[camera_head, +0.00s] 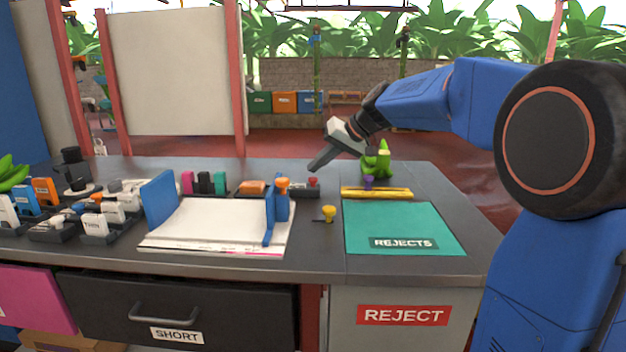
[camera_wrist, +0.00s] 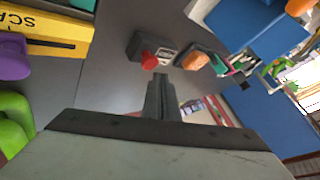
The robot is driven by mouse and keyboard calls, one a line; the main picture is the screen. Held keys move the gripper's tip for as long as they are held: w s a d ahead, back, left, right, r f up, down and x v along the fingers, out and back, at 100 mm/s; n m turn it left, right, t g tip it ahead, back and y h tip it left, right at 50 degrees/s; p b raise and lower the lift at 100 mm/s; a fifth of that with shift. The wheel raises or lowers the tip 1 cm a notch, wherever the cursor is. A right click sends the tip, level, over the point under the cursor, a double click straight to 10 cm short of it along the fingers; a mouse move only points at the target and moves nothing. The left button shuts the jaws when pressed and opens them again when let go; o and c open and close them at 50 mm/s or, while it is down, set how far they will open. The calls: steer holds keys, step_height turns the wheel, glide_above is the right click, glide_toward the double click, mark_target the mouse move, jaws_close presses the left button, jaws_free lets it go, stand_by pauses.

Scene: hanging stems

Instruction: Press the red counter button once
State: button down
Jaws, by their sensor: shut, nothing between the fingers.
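The red counter button (camera_head: 313,181) sits on a small dark box near the back of the grey table. In the wrist view the red button (camera_wrist: 149,60) faces up from its dark box (camera_wrist: 153,45), which has a small pale display beside it. My gripper (camera_head: 314,169) is above the table, tilted down, with its tips close over the button in the head view. In the wrist view my gripper (camera_wrist: 160,78) is shut and empty, its tips just beside the button. I cannot tell whether they touch it; a gap seems to show.
An orange-topped item (camera_head: 252,187) stands left of the button, and a blue post with an orange top (camera_head: 282,200) stands in front. A yellow scale bar (camera_head: 376,193), purple knob and green figure (camera_head: 377,160) lie right. The teal rejects mat (camera_head: 400,222) is clear.

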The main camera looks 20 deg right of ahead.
steer(key=shift+f, duration=1)
stand_by(1.2)
steer(key=shift+r, duration=1)
steer(key=shift+r, duration=2.5)
